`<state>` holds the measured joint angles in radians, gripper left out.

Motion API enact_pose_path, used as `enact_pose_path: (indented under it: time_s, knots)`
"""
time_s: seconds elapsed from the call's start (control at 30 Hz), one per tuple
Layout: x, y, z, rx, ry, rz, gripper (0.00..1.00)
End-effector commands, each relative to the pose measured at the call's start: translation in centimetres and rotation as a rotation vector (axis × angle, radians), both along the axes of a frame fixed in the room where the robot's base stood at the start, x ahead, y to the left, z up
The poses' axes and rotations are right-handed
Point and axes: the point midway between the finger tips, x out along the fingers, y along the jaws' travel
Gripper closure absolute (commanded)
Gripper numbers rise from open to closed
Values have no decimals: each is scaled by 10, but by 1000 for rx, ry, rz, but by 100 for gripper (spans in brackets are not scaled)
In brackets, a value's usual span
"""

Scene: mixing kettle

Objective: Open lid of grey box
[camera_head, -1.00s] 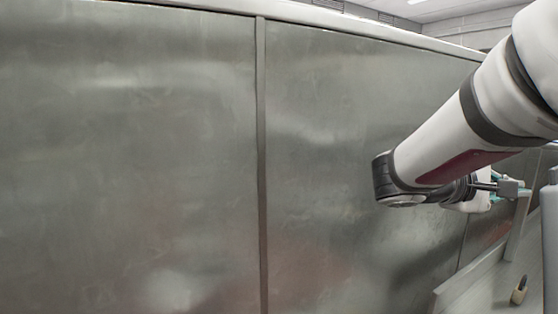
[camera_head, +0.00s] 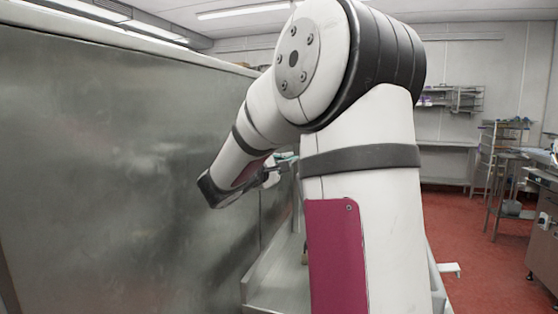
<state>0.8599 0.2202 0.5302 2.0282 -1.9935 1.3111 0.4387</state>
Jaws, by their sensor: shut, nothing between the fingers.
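I cannot make out a grey box or its lid in the head view. My arm fills the middle of the picture and hides what lies behind it. Its far end bends down near the metal panels. My gripper (camera_head: 271,175) shows only in small part beside the wrist, shut and holding nothing that I can see. Its fingertips are mostly hidden by the upper arm.
Tall grey metal panels (camera_head: 110,150) run along the left, close to my arm. A low pale metal platform (camera_head: 282,285) lies below the wrist. At the right are a wire rack (camera_head: 503,150), a steel counter (camera_head: 545,225) and open red floor (camera_head: 480,245).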

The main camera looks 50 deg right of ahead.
Motion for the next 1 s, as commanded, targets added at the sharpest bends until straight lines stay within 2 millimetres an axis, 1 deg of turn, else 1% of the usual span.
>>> enact_pose_path:
  time_s: [0.13,0.47,0.57,0.7,0.8,0.9,1.0]
  knots:
    - [1,-6,1,-1,0,0,100]
    - [0,-7,2,-1,-3,0,100]
    - [-11,-10,7,9,-32,-1,100]
    - [-39,-20,19,41,-120,-2,100]
    - [-56,-27,23,63,-176,-2,100]
    - [-66,-31,24,78,-212,-2,100]
    - [-68,-32,24,84,-223,0,100]
